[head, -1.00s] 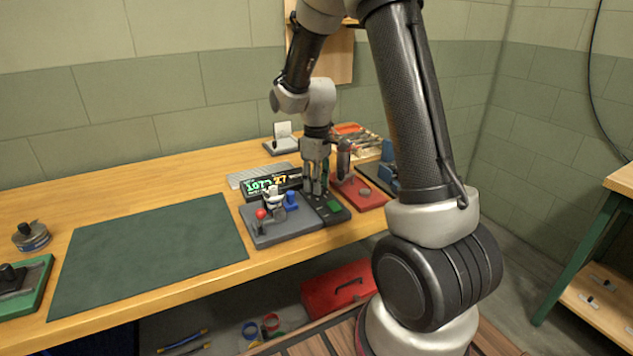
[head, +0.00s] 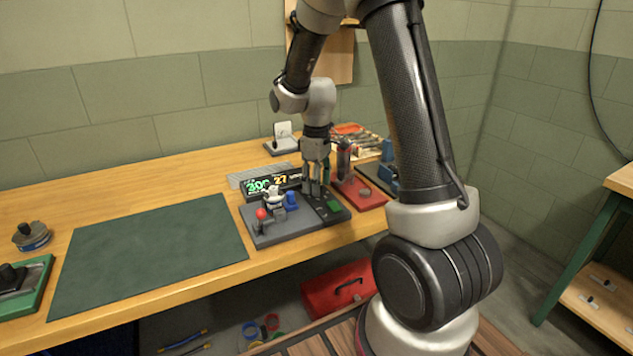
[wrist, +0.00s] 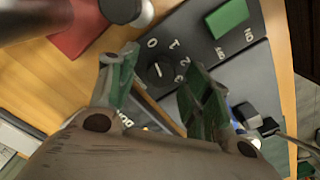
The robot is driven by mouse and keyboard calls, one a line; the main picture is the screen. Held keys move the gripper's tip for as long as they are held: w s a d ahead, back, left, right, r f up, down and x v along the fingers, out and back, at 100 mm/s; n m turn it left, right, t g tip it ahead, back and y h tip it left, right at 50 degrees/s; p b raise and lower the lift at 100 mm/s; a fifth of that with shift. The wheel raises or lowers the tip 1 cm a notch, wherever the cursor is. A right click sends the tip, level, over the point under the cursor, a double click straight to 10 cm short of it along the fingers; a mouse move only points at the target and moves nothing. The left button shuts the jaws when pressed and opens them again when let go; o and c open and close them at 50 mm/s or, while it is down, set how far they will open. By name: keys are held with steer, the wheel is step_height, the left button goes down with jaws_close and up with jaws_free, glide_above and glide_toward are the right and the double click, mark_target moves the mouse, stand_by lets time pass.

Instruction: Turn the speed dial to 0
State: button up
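The speed dial (wrist: 160,72) is a round black knob with a short white mark, on a dark panel with the figures 0, 1, 2 and more printed around it. The white mark seems to point roughly toward the 0, though the knob is small and partly shaded. My gripper (wrist: 160,85) is open, with one green-padded finger on each side of the dial and a gap to the knob. In the head view my gripper (head: 317,188) points down over the panel and hides the dial. The lit display (head: 270,185) reads about 300 and 27.
A green switch (wrist: 228,16) lies beside ON/OFF lettering. A red base (head: 365,196) with a post stands right. A green mat (head: 150,255) lies left, bare.

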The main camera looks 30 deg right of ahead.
step_height(320, 180, up, 12)
stand_by(0.6)
stand_by(0.4)
steer(key=s+r+m+t, duration=0.2)
steer(key=s+r+m, duration=0.1)
steer(key=s, duration=0.9)
steer(key=s+r+m+t, duration=0.2)
steer(key=s+r+m, duration=0.2)
steer(key=s, duration=0.9)
steer(key=shift+s+d+r, duration=0.25)
steer(key=shift+d+r, duration=0.15)
steer(key=shift+d, duration=0.05)
